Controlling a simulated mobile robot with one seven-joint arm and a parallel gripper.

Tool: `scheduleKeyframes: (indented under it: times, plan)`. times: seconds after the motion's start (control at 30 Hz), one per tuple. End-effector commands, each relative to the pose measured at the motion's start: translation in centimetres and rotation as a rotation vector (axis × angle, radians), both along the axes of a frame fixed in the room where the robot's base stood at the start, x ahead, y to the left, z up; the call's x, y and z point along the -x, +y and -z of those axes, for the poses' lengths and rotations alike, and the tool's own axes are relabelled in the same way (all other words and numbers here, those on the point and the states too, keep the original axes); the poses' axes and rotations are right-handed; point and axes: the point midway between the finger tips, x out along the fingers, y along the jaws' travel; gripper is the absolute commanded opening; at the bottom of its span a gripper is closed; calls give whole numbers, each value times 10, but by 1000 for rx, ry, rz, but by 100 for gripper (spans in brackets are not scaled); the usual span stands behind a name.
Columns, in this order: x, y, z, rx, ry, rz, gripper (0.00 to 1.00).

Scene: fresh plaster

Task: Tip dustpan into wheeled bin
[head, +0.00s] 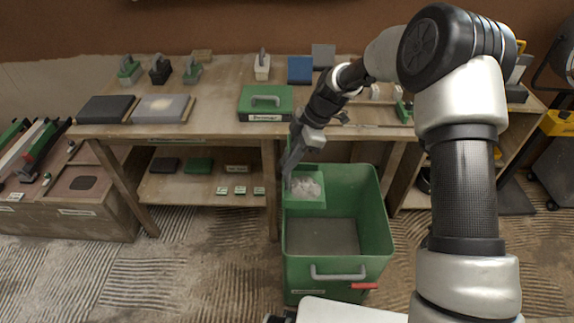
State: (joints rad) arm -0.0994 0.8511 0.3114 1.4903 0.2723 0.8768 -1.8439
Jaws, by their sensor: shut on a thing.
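The green dustpan (304,204) is in the head view, over the back left part of the green wheeled bin (337,291). A heap of pale debris (305,186) lies in the pan, which looks roughly level. My gripper (297,151) is above and behind the pan, shut on the dustpan's handle; its fingertips are partly hard to make out. The bin is open at the top, with a grey bottom (322,237) that looks bare. It has a grey handle and a red piece at its front.
A wooden workbench (200,127) stands behind the bin, with a green case (266,104), trowels and boards on top. Its lower shelf (200,190) holds small boxes. A low wooden unit (85,215) is at left. Ridged floor (190,265) is free left of the bin.

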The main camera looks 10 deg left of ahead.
Motion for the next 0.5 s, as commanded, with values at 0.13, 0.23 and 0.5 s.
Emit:
scheduleKeyframes:
  times: [0.13,0.23,0.5]
  plan:
    - [-4,-19,-1,-102,24,12,0]
    - [-7,-30,-4,-187,41,14,0]
    - [-13,-61,-11,-419,87,14,0]
